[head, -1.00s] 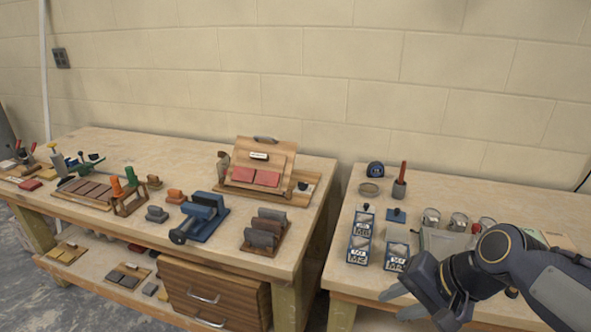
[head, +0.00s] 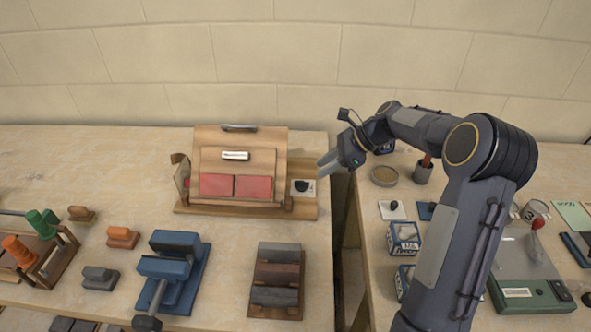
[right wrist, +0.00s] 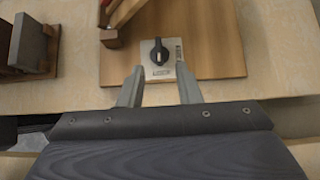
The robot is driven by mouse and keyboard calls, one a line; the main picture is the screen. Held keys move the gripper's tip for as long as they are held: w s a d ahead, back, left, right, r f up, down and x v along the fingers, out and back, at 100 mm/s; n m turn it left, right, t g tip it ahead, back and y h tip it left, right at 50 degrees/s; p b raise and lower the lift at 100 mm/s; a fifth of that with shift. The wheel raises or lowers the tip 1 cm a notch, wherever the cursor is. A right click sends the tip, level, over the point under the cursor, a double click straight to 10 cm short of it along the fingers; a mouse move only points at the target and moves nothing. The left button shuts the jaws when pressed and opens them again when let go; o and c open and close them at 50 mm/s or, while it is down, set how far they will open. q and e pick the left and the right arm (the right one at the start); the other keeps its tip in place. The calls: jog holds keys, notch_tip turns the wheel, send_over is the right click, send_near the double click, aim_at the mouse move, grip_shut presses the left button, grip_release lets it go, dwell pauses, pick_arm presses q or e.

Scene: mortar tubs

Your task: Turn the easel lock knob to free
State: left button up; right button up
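The wooden easel (head: 215,165) stands on a wooden base at the back of the left bench, its board tilted, with two red tiles on it. The black lock knob (head: 302,186) is on a pale plate on the base, right of the board. In the right wrist view the knob (right wrist: 158,52) points roughly along the picture's vertical, and the plate's markings are too small to read. My right gripper (head: 326,164) is just right of and above the knob. In the right wrist view its fingers (right wrist: 160,88) are apart and empty, short of the knob. My left gripper is out of view.
A blue vise (head: 175,268) and a rack of dark blocks (head: 276,285) stand in front of the easel. A gap separates the benches. The right bench holds boxes (head: 403,238), a shallow round dish (head: 384,176) and a green-fronted case (head: 525,298). The wall is close behind.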

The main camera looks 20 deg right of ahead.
aim_at(306, 182)
jog(key=x, duration=0.7)
jog(key=shift+a+f, duration=0.15)
jog(key=shift+a, duration=0.05)
grip_shut()
